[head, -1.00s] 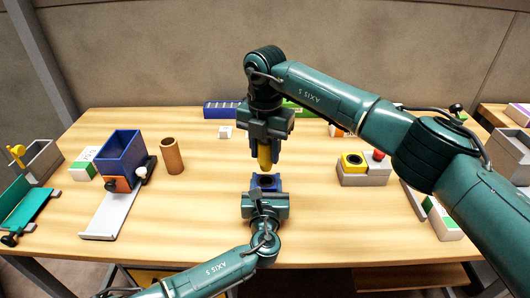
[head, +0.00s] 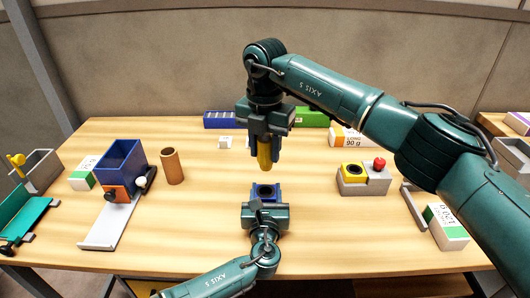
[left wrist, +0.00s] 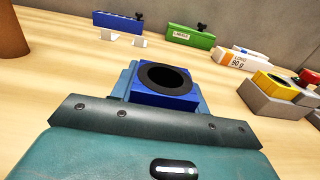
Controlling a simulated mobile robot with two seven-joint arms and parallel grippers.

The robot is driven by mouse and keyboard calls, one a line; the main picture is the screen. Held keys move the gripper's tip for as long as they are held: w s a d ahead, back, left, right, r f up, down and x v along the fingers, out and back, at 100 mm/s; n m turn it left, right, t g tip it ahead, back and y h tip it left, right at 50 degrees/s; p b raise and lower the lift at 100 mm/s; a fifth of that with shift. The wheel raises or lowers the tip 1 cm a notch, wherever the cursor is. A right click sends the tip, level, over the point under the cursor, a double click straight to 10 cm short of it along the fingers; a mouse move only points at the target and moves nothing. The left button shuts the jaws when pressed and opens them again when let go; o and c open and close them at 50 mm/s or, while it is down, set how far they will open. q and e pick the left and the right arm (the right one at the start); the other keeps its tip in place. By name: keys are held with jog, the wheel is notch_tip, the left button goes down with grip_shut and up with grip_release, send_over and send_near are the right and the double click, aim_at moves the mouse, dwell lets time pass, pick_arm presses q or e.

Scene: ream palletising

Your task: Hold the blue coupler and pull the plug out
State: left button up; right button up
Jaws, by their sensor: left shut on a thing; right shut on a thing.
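The blue coupler (head: 265,190) is a square block with a dark round socket, near the middle front of the table. My left gripper (head: 265,203) is shut on it from the front. The coupler (left wrist: 163,86) also shows in the left wrist view, its socket facing up and empty. The yellow plug (head: 264,154) hangs upright from my right gripper (head: 265,140), which is shut on its upper part. The plug's lower end is clear of the coupler, above and slightly behind it in the head view.
A brown cylinder (head: 172,166) and a blue bin (head: 121,168) stand to the left. A grey box with a yellow socket (head: 353,170) and a red button (head: 379,163) is to the right. A blue rack (head: 220,119) and a green box (head: 312,117) lie at the back.

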pick_arm(q)
jog(key=o, duration=1.2)
jog(key=shift+c, duration=0.2)
